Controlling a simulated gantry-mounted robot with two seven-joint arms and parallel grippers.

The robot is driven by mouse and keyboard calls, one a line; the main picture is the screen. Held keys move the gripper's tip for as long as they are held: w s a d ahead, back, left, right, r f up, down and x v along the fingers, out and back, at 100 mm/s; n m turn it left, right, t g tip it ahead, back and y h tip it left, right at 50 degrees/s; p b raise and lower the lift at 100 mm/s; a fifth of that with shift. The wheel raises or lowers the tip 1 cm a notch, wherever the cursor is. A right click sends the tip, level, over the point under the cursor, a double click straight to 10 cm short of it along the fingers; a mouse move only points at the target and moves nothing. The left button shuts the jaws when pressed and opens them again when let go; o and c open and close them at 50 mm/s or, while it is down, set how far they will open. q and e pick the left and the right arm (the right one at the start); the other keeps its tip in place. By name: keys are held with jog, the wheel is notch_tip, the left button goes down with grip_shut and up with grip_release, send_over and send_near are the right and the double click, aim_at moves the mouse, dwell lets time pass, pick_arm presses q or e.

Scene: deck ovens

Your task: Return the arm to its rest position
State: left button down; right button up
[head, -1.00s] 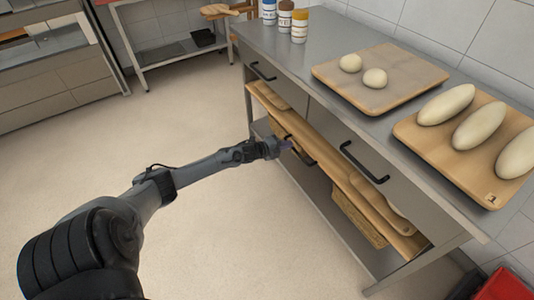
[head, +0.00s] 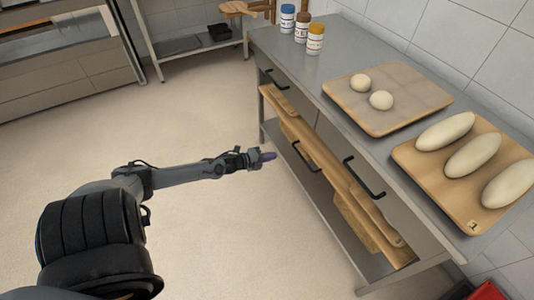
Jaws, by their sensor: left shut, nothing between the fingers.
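My left arm comes in from the lower left and reaches toward the front of the steel counter (head: 330,75). My left gripper (head: 268,156) is at its end, over the floor just left of the counter's front. It is shut and empty, and it appears apart from the drawer handles. The middle black handle (head: 306,158) is just to its right. My right gripper is not in view.
Two dough balls lie on a wooden board (head: 410,100); three loaf-shaped doughs lie on another board (head: 425,180). Three jars (head: 302,28) stand at the back. Long wooden boards (head: 335,172) sit under the drawers. The floor (head: 180,120) around the arm is clear.

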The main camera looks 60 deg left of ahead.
pick_arm(q)
jog(key=s+d+r+n+h+p, duration=0.1)
jog(key=s+d+p, duration=0.25)
jog(key=d, duration=0.55)
jog(key=s+d+r+n+h+p, duration=0.1)
jog(key=s+d+n+p, duration=0.2)
jog(key=d, duration=0.6)
jog(key=s+d+r+n+g+y+p, duration=0.15)
jog(key=d+r+n+g+p, duration=0.4)
jog(key=d+r, duration=1.2)
jog(key=s+d+r+n+g+p, duration=0.1)
jog(key=s+r+n+g, duration=0.15)
jog(key=s, duration=0.35)
jog(key=s+d+r+n+g, duration=0.1)
jog(key=s+r+n+g, duration=0.15)
jog(key=s+n, duration=0.2)
notch_tip(320, 180, up, 38)
jog(key=p, duration=3.8)
jog(key=shift+s+d+f, duration=0.15)
jog(key=shift+d+f, duration=0.05)
jog(key=shift+d, duration=0.1)
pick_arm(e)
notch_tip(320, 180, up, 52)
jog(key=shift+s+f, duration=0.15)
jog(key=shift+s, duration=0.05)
